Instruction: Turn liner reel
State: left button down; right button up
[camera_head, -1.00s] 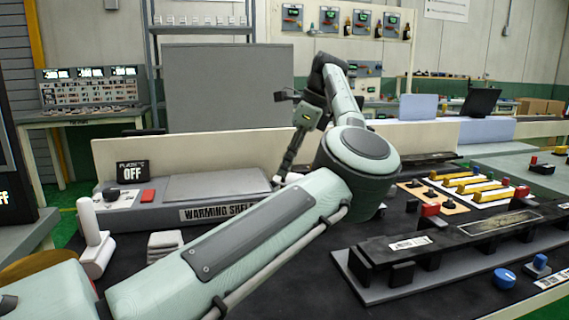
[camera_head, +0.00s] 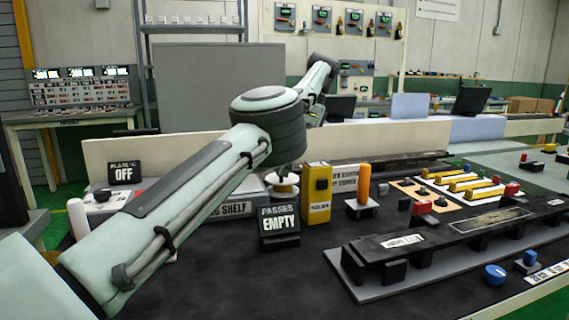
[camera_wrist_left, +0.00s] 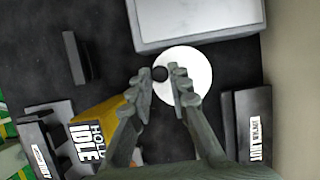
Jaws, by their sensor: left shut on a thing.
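The liner reel is a white disc (camera_wrist_left: 197,82) in the left wrist view, with a small dark knob (camera_wrist_left: 159,73) near its left edge. In the head view the reel (camera_head: 283,186) is a small pale spool, partly covered by my left arm's elbow above it. My left gripper (camera_wrist_left: 164,78) is over the disc in the wrist view, its fingers closed in around the knob and shut on it. In the head view the left fingers are hidden behind my arm. My right gripper is not in view.
A "PASSES EMPTY" sign (camera_head: 279,224) stands in front of the reel. A yellow box (camera_head: 317,195) and an orange post (camera_head: 364,184) stand to its right. The warming shelf (camera_wrist_left: 196,24) lies close beside the disc. A long dark fixture (camera_head: 460,236) fills the right front.

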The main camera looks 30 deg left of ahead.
pick_arm(q)
jog(key=shift+f, duration=0.15)
dwell(0.4)
jog(key=c, duration=1.4)
grip_release()
